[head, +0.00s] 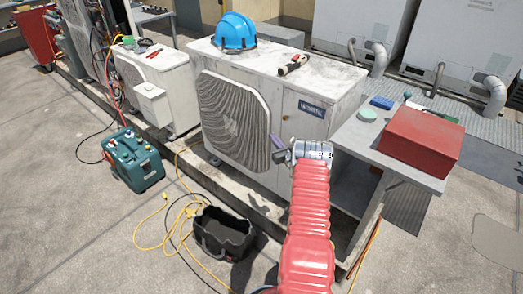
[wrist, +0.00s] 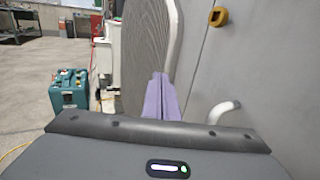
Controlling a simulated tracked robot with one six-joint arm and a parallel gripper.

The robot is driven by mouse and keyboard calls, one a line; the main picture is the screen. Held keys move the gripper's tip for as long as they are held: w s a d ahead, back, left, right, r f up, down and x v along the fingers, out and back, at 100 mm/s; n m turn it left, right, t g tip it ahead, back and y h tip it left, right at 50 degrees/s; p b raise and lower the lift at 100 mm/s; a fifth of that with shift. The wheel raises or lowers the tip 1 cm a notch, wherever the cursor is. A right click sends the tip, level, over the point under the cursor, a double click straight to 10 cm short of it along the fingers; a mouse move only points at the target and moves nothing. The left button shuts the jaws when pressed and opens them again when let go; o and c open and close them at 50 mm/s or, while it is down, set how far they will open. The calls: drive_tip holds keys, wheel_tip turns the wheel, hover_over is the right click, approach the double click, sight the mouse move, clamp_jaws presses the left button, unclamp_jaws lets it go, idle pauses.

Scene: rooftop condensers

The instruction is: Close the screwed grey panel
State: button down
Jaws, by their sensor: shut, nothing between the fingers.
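The middle condenser (head: 235,115) has a round fan grille and, to its right, a plain grey panel (head: 298,125) with a blue label. My gripper (head: 274,140) is in front of the condenser, between grille and panel. Its purple fingers (wrist: 163,95) are together and empty in the wrist view. My arm hides the panel's lower part.
A grey table (head: 350,137) with a red box (head: 420,138) stands right of my arm. A blue helmet (head: 235,31) sits on the condenser. A pale curved pipe (wrist: 222,110) is near my fingers.

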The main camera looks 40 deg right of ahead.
drive_tip(key=s+a, duration=0.1)
drive_tip(key=a, duration=0.9)
drive_tip(key=shift+s, duration=0.15)
idle(0.4)
